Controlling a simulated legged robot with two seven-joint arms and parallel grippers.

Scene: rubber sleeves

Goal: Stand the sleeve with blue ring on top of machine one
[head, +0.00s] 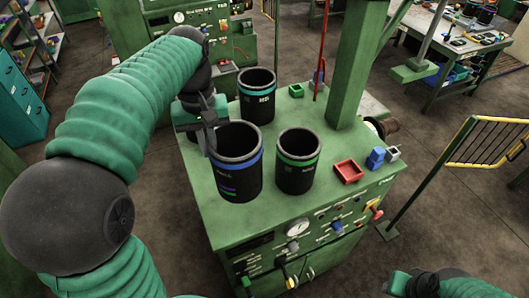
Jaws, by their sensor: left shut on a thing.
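The sleeve with a blue ring (238,178) is a black open cylinder, upright at the front left of the green machine's top (215,225). My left gripper (211,140) is shut on its rim at the back left. I cannot tell whether its base touches the top. No number is readable on this machine. Part of my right gripper (400,284) shows at the bottom right edge; its fingers are not clear.
A red tray (348,171), blue blocks (376,158) and a small green box (296,90) lie on the machine top. A green post (349,65) rises at the back right. A yellow-railed barrier (487,143) stands right. Another green machine (180,40) is behind.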

